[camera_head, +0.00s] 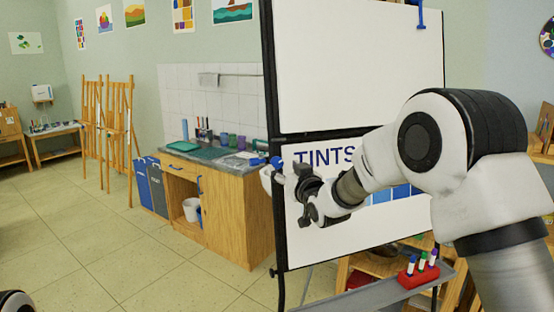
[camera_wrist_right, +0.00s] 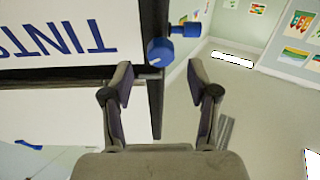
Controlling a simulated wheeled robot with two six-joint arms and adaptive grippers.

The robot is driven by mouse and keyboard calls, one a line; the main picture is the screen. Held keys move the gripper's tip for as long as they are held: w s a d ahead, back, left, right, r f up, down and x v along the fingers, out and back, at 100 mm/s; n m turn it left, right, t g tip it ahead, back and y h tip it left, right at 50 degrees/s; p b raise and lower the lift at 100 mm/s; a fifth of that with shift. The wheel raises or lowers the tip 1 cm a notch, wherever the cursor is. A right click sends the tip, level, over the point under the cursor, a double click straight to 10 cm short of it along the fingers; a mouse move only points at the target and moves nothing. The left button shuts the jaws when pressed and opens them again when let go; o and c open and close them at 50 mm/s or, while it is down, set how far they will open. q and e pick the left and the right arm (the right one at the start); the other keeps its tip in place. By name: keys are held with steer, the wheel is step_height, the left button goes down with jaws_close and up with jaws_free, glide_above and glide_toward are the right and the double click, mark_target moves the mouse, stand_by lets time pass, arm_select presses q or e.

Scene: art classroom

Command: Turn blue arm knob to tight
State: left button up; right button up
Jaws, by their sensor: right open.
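A blue knob (camera_head: 257,161) sits at the left edge of the whiteboard (camera_head: 350,60) frame, around the gap between the upper panel and the TINTS panel. In the right wrist view, a round blue knob (camera_wrist_right: 160,52) shows between and just beyond my fingertips, with a second blue cylindrical part (camera_wrist_right: 186,28) beside it. My right gripper (camera_head: 283,174) is close to the knob, its fingers open and spread apart. In the right wrist view, the open gripper (camera_wrist_right: 160,70) shows no clear contact with the knob. My left gripper is not in view.
A wooden sink cabinet (camera_head: 248,220) stands behind the board's left edge. A ledge (camera_head: 352,299) below the board carries a red marker holder (camera_head: 418,276). The floor at left is clear.

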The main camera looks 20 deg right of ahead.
mark_target(278, 163)
steer(key=w, duration=0.1)
steer(key=w+p, duration=0.1)
steer(key=w, duration=0.2)
steer(key=shift+w+a, duration=0.25)
steer(key=shift+a, duration=0.05)
jaws_close()
